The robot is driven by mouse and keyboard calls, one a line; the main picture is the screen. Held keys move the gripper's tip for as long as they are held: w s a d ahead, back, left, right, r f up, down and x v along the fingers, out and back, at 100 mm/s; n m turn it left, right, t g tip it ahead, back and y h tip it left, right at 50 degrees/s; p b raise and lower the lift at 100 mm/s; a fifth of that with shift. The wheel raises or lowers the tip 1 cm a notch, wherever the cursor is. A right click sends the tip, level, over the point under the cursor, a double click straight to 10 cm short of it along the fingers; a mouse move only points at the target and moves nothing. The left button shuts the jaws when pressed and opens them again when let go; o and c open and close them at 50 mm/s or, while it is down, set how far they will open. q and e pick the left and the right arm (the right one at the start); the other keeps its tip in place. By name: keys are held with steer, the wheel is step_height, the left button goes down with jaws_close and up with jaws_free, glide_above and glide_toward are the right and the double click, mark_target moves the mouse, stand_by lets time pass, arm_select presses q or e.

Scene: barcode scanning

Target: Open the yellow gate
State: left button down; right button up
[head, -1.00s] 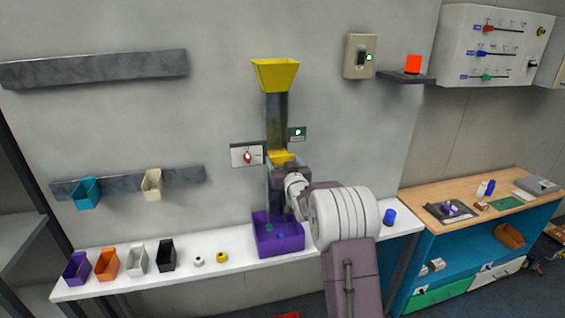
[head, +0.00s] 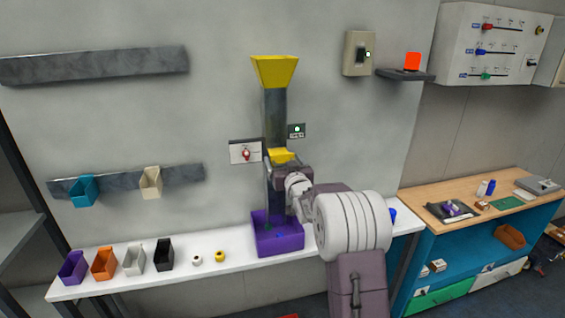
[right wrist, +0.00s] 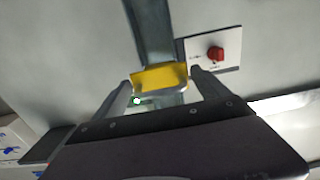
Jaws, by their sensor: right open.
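The yellow gate (head: 281,155) is a small slanted plate on the grey vertical chute (head: 275,115), below the yellow funnel (head: 274,71). My right gripper (head: 272,172) is at the chute just below the gate, its fingertips hard to make out in the head view. In the right wrist view, the gate (right wrist: 160,76) shows between the two open fingers of my right gripper (right wrist: 163,83). I cannot tell whether either finger touches it. My left gripper is not in view.
A purple bin (head: 277,241) stands under the chute on the white shelf (head: 120,278). A white panel with a red knob (head: 245,153) is left of the chute, also in the right wrist view (right wrist: 215,54). A small green-lit panel (head: 297,130) is on its right.

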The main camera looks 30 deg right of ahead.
steer(key=b+v, duration=0.2)
steer(key=v, duration=0.5)
steer(key=shift+s+b, duration=0.3)
steer(key=shift+b, duration=0.1)
steer(key=shift+f, duration=0.15)
steer(key=shift+a, duration=0.1)
